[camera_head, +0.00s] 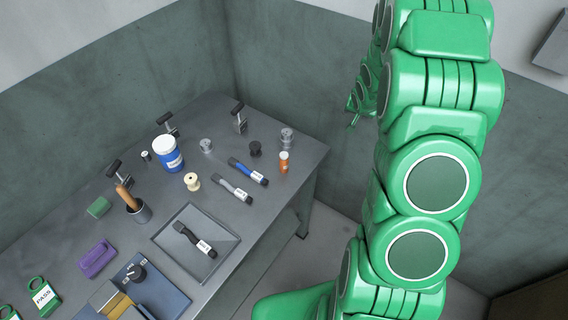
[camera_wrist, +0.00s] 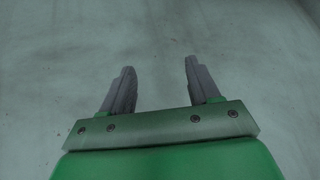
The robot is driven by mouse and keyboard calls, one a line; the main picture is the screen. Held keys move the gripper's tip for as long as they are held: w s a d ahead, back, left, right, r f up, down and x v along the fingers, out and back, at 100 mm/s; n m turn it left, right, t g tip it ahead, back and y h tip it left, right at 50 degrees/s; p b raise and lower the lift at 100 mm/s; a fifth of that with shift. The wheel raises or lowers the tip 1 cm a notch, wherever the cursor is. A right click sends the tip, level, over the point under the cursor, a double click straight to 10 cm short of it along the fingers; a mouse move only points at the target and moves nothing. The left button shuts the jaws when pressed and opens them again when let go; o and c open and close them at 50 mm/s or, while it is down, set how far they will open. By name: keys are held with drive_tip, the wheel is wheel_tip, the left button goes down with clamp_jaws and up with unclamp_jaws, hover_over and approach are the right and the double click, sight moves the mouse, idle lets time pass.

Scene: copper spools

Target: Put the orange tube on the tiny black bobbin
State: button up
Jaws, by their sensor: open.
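The orange tube (camera_head: 284,164) stands upright near the table's right edge, with a white cap and a pale label. A small black bobbin (camera_head: 255,149) stands upright to its left, a short gap away. Nothing is on its top. A smaller dark and grey piece (camera_head: 146,156) stands by the blue jar; I cannot tell if it is a bobbin. My gripper (camera_wrist: 160,75) is open and empty in the wrist view, facing a blank grey surface. In the head view my arm is raised right of the table, away from both objects.
The grey table (camera_head: 215,130) also holds a blue jar (camera_head: 168,158), metal spools (camera_head: 287,138) (camera_head: 206,145), a cream spool (camera_head: 192,182), blue and grey markers (camera_head: 248,171) (camera_head: 232,190), a tray (camera_head: 170,238) and toggle clamps (camera_head: 239,122). Walls (camera_head: 290,60) stand behind.

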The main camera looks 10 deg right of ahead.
drive_tip(key=s+a+m+g+y, duration=0.1)
drive_tip(key=s+a+m+g, duration=0.35)
drive_tip(key=a+m, duration=0.2)
drive_tip(key=m+g+y, duration=0.3)
drive_tip(key=m+y, duration=0.1)
drive_tip(key=y, duration=0.2)
approach(282, 162)
drive_tip(key=shift+h, duration=0.3)
drive_tip(key=shift+w+x, duration=0.2)
drive_tip(key=shift+x, duration=1.65)
drive_tip(key=shift+w+x, duration=0.2)
drive_tip(key=shift+x, duration=1.7)
drive_tip(key=shift+w+x, duration=0.25)
drive_tip(key=shift+x, duration=1.6)
drive_tip(key=shift+d+f, duration=0.1)
drive_tip(key=shift+c, duration=0.3)
clamp_jaws()
